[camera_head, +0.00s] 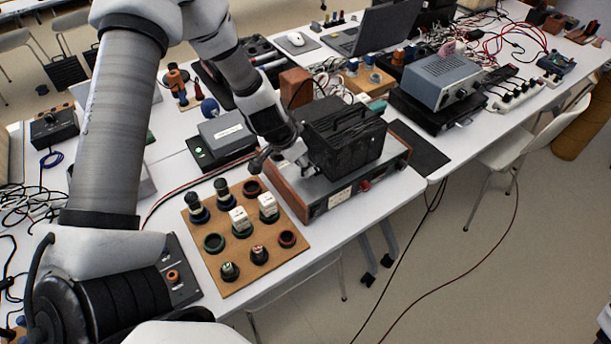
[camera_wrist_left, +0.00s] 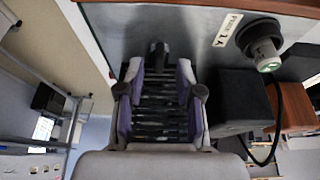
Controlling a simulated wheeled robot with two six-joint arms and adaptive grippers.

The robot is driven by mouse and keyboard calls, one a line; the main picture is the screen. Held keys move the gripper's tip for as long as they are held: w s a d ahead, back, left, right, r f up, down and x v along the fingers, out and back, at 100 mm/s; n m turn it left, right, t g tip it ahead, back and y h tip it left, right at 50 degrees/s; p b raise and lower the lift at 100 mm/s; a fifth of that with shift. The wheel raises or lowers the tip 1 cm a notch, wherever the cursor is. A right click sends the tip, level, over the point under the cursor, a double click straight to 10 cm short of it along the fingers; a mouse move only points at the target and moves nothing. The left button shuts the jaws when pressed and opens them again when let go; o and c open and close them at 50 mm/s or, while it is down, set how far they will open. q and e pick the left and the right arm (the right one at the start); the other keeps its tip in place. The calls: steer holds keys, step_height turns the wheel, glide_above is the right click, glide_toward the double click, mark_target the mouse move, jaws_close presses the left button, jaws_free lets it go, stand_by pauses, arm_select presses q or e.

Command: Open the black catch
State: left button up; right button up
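My left gripper (camera_head: 283,158) is at the left end of a grey bench unit with wooden side panels (camera_head: 288,190), beside a black finned box (camera_head: 345,140) standing on the unit. In the left wrist view the two fingers (camera_wrist_left: 159,72) stand apart, with dark slats visible between them. A small black upright piece (camera_wrist_left: 158,54), possibly the catch, shows between the fingertips with gaps on both sides. I cannot tell whether a finger touches it. In the head view the arm and fingers hide that spot.
A wooden board (camera_head: 229,262) with several sockets and plugs lies at the front left. A grey box (camera_head: 225,131) is behind it. In the wrist view a black round fitting with a pale plug (camera_wrist_left: 264,48) and a black block (camera_wrist_left: 240,100) are close on the right.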

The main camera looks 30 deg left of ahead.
arm_select(q)
steer(key=shift+b+x, duration=0.45)
steer(key=shift+x, duration=0.7)
steer(key=shift+s+r, duration=0.2)
steer(key=shift+r, duration=0.15)
steer(key=shift+c, duration=0.3)
steer(key=shift+w, duration=0.1)
jaws_close()
arm_select(e)
step_height(320, 180, down, 2)
steer(key=shift+f, duration=0.1)
